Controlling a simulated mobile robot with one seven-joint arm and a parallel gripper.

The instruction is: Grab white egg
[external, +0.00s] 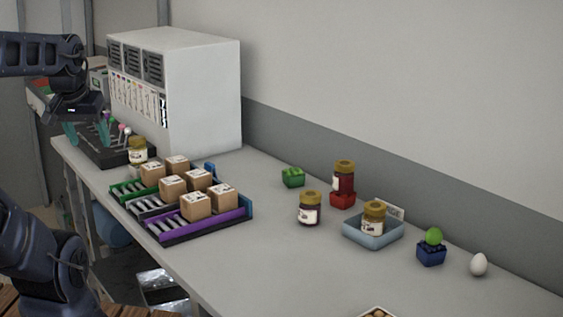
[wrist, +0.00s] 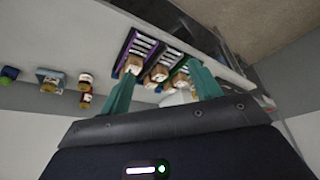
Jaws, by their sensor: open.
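The white egg (external: 479,265) stands on the grey table at the far right in the external view, to the right of a dark blue block that holds a green egg (external: 434,236). I cannot make out the white egg in the wrist view. My gripper (external: 88,135) is at the upper left in the external view, near the far left end of the table and far from the egg. Its two teal fingers are apart and empty, and they also show in the wrist view (wrist: 162,88).
Colored racks with cardboard boxes (external: 197,204) stand on the table's left part, before a white cabinet (external: 185,90). Jars (external: 310,209), a light blue tray (external: 357,240), a green block (external: 293,177) and a red block stand between racks and egg. The table's front middle is clear.

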